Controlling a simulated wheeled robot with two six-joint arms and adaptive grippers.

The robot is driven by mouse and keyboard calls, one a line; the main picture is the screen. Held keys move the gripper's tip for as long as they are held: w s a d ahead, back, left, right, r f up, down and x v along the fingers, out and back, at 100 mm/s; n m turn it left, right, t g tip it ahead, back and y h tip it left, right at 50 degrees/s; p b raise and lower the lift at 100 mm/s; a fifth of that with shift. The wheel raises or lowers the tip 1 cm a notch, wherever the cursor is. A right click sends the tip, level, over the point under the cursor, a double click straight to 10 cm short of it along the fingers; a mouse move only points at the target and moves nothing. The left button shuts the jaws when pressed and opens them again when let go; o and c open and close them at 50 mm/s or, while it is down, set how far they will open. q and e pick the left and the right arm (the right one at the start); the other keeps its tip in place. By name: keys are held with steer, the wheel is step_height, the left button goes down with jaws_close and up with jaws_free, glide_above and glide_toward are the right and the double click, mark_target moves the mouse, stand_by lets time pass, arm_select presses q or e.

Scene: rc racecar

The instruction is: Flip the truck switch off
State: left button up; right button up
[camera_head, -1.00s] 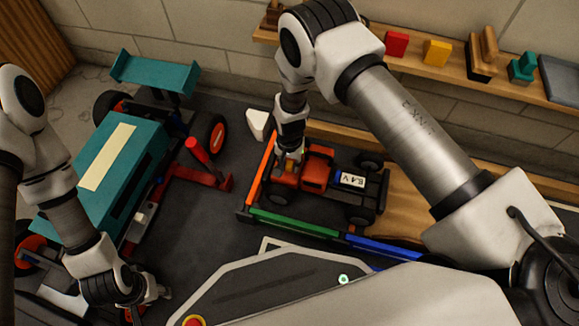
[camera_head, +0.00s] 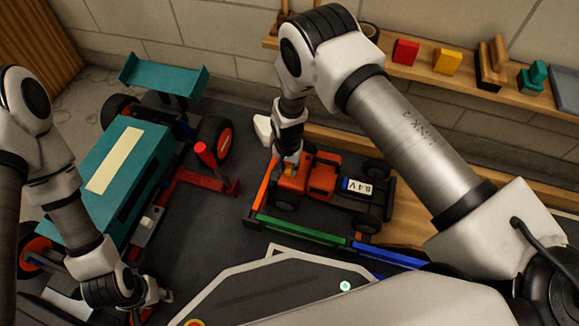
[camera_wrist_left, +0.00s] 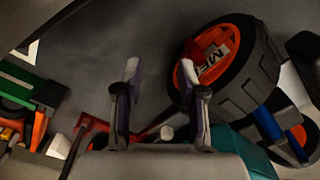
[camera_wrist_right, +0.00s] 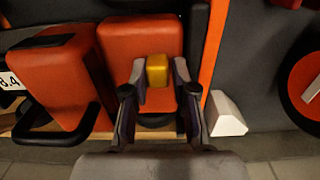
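The orange truck (camera_head: 321,178) with an 8.4 V label stands on the dark floor inside a low frame of coloured bars. A yellow block (camera_wrist_right: 157,70), apparently the switch, sits on its orange body in the right wrist view. My right gripper (camera_wrist_right: 160,72) points down over the truck's left end, its fingers partly open on either side of the yellow block. A slight gap seems to show on the right; firm contact cannot be told. My left gripper (camera_wrist_left: 160,72) is open and empty, low beside the teal car (camera_head: 129,160).
A red jack-like tool (camera_head: 207,160) lies between the car and the truck. A white wedge (camera_wrist_right: 225,114) lies beside the orange bar (camera_head: 266,178). A wooden shelf (camera_head: 425,72) with small blocks runs along the back wall.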

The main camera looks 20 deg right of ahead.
mark_target(287, 168)
steer(key=shift+a, duration=0.1)
step_height(287, 168, up, 12)
stand_by(0.5)
